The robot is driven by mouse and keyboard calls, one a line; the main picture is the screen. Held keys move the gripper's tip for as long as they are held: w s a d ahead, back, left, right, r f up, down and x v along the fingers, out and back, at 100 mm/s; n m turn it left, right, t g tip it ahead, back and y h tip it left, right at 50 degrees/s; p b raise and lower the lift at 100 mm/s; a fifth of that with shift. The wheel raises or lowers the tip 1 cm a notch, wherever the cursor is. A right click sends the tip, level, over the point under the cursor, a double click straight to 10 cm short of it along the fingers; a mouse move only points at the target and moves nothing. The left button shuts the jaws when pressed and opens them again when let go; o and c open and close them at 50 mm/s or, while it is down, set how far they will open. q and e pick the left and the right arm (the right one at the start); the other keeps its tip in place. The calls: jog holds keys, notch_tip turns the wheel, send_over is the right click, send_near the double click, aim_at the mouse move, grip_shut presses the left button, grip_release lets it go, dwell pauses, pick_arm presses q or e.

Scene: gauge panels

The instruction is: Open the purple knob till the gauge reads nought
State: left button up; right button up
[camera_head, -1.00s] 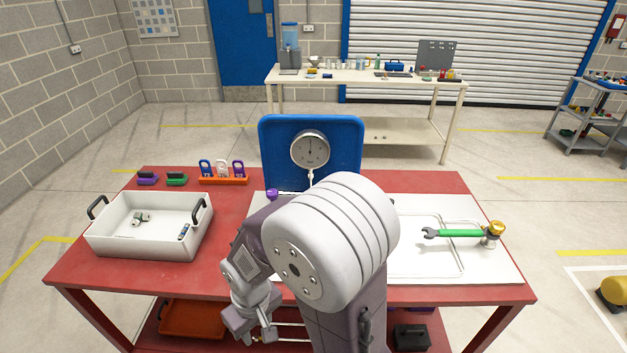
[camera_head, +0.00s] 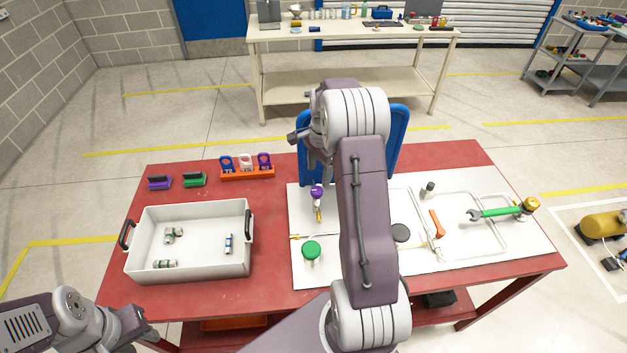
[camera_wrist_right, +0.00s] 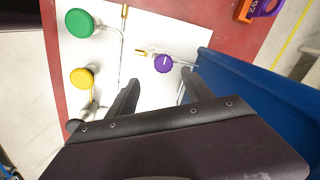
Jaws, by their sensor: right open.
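The purple knob (camera_head: 317,192) stands on a pipe on the white panel (camera_head: 300,275), in front of the blue board (camera_head: 399,140). My right arm covers the middle of the panel and most of the board, so the gauge is hidden. My right gripper (camera_head: 298,137) is up by the board's left edge in the head view. In the right wrist view my right gripper (camera_wrist_right: 160,78) is open and empty; the purple knob (camera_wrist_right: 163,63) shows just beyond the gap between its fingertips, apparently untouched. My left gripper (camera_head: 138,325) is low at the left, its jaws unclear.
A green knob (camera_head: 312,250) and a yellow knob (camera_wrist_right: 82,77) share the panel. The blue board (camera_wrist_right: 260,115) is close beside the right gripper. A white bin (camera_head: 190,270) stands at left. A green wrench (camera_head: 495,212) and an orange handle (camera_head: 437,223) are at right.

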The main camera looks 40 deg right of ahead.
aim_at(316, 190)
jog(key=f, duration=0.2)
jog(key=w+f+p, duration=0.1)
jog(key=f, duration=0.5)
jog(key=shift+w+d+f, duration=0.25)
jog(key=shift+w, duration=0.05)
jog(key=shift+s+a+f+p, duration=0.1)
jog(key=shift+f+p, duration=0.15)
jog(key=shift+p, duration=0.05)
jog(key=shift+s+a, duration=0.15)
jog(key=shift+f, duration=0.2)
jog(key=c, duration=0.8)
pick_arm(q)
jog(key=shift+w+d+r, duration=0.15)
jog(key=shift+w+r, duration=0.25)
jog(key=shift+r, duration=0.3)
pick_arm(e)
grip_shut()
